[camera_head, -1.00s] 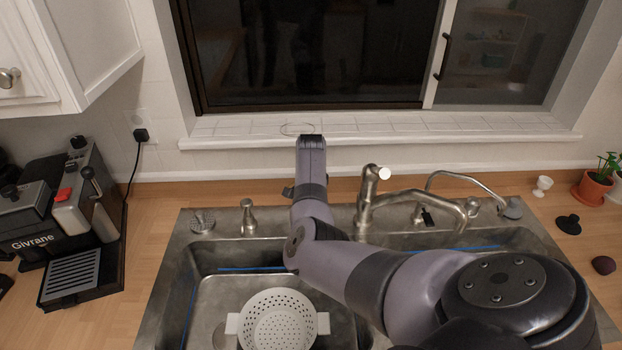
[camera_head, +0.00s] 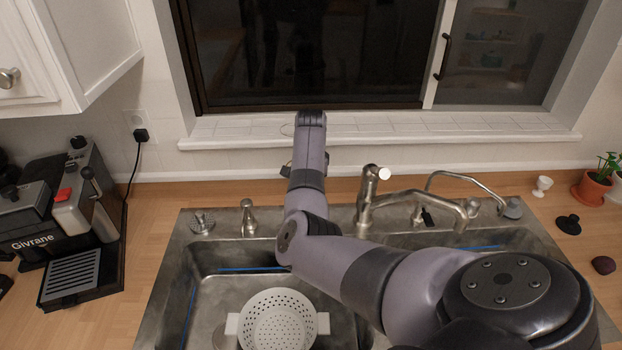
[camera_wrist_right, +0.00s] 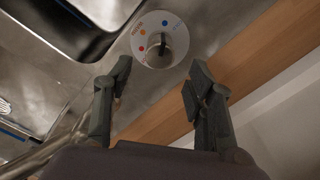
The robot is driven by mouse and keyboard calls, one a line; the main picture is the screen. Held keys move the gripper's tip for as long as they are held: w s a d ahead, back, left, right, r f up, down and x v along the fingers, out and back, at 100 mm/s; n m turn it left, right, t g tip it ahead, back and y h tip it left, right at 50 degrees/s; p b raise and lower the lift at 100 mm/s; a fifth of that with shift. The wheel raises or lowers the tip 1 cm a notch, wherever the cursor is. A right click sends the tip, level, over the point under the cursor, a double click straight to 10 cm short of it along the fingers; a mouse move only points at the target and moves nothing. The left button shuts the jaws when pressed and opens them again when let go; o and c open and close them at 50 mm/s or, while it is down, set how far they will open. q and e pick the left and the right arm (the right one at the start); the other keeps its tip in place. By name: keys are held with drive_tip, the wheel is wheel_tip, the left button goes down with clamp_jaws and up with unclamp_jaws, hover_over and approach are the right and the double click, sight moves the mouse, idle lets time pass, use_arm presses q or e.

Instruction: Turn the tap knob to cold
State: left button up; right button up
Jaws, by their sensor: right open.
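The tap knob (camera_wrist_right: 174,42) is a round metal knob on a pale disc with coloured dots, among them blue and orange-red ones. A dark mark shows on the knob; I cannot tell which dot it points to. My left gripper is not in view.
The metal tap (camera_head: 368,200) stands behind the sink, right of my right arm. A white colander (camera_head: 277,322) sits in the left basin. A coffee machine (camera_head: 70,225) stands on the left counter. The window sill (camera_head: 400,136) lies close behind my arm.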

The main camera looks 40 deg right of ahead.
wheel_tip(320, 180, up, 5)
drive_tip(key=shift+r, duration=0.15)
idle(0.6)
